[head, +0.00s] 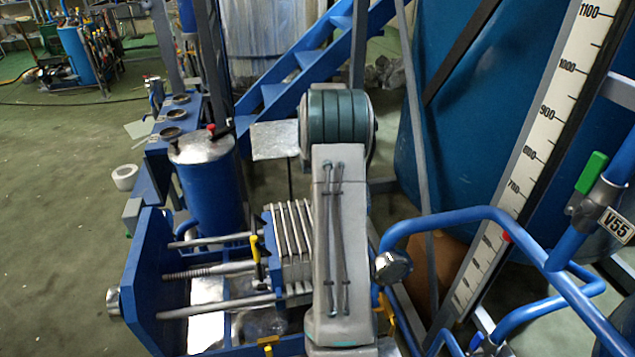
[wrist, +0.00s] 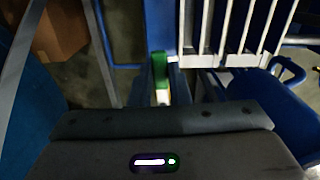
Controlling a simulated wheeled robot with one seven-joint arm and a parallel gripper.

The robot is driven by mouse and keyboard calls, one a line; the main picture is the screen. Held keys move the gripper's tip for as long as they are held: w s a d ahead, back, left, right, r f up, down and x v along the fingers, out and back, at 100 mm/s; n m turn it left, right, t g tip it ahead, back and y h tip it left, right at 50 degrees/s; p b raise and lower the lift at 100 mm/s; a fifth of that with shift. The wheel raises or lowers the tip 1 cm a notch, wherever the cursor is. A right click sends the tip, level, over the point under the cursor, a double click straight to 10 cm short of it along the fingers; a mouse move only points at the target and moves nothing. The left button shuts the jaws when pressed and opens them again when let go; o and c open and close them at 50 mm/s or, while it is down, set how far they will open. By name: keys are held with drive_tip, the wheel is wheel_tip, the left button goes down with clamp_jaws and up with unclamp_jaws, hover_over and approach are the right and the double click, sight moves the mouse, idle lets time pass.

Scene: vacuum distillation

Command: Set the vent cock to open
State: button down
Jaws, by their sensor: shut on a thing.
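In the wrist view, a green handle (wrist: 159,64) stands upright between the fingers of my gripper (wrist: 163,82). My gripper is shut on it. It appears to be the vent cock's handle, but no label shows on it. A pale, brightly lit strip is just below the green part, between the fingers. The cock's body and the handle's exact angle are hidden. In the head view, my arm covers the gripper and this handle.
A blue press frame with grey plates (head: 292,235) is left of my arm. A blue tank (head: 205,190) stands behind it. At right are blue pipes (head: 470,214), a valve tagged V55 with a green handle (head: 591,172), and a measuring scale (head: 545,120). Open floor lies far left.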

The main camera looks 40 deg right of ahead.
idle(0.4)
drive_tip(key=c, duration=1.4)
unclamp_jaws()
drive_tip(key=shift+o, duration=0.2)
wheel_tip(320, 180, up, 14)
